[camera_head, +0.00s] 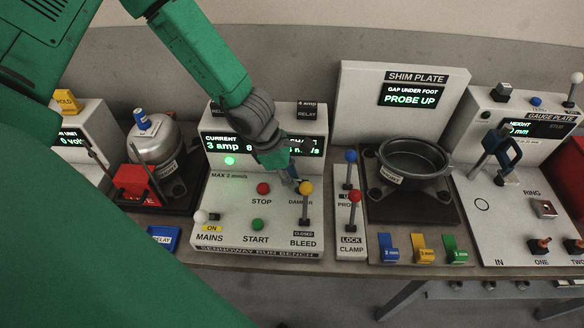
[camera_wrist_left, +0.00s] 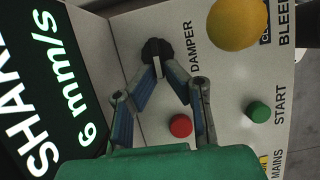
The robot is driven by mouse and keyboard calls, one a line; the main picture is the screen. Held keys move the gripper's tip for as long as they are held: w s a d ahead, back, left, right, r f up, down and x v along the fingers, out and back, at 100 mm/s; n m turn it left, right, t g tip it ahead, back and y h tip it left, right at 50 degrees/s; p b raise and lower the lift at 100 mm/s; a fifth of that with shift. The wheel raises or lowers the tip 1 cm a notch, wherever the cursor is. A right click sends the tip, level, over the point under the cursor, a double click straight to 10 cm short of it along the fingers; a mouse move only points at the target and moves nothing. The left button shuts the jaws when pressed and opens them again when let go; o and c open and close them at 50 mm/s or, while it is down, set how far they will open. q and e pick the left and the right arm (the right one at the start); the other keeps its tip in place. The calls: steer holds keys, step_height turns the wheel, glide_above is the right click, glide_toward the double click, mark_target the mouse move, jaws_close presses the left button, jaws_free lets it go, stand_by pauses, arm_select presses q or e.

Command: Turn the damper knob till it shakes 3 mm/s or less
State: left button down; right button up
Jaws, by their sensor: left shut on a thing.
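The damper knob (camera_wrist_left: 156,50) is a small dark knob on the pale run-bench panel beside the DAMPER label. My left gripper (camera_wrist_left: 158,68) is shut on it, fingertips at the knob. In the head view my left gripper (camera_head: 290,182) reaches down over the panel and mostly hides the knob. The shake display (camera_wrist_left: 65,85) reads 6 mm/s in the left wrist view; in the head view my arm partly covers the bench display (camera_head: 230,146), which shows current 3 amp. My right gripper is not in view.
Close by are the red STOP button (camera_head: 263,188), green START button (camera_head: 257,225), yellow-topped BLEED lever (camera_head: 306,188) and white MAINS lever (camera_head: 201,216). Right of the bench stand the blue and red clamp levers and a shim plate station with a dark pot (camera_head: 414,160).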

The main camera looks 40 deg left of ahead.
arm_select(q)
steer(key=shift+w+r, duration=0.3)
steer(key=shift+w, duration=0.1)
steer(key=c, duration=1.6)
jaws_free()
steer(key=shift+c, duration=0.2)
steer(key=shift+s+d+f, duration=0.1)
steer(key=shift+f, duration=0.1)
steer(key=shift+s+f+b, duration=0.1)
steer(key=shift+f+b, duration=0.05)
steer(key=shift+b, duration=0.45)
steer(key=n+b, duration=0.1)
steer(key=b, duration=0.3)
steer(key=n+t+b, duration=0.1)
steer(key=n+b, duration=0.1)
steer(key=b, duration=0.3)
steer(key=shift+s+d+f+y, duration=0.15)
steer(key=shift+s+y, duration=0.15)
steer(key=p+v, duration=0.7)
steer(key=v, duration=0.7)
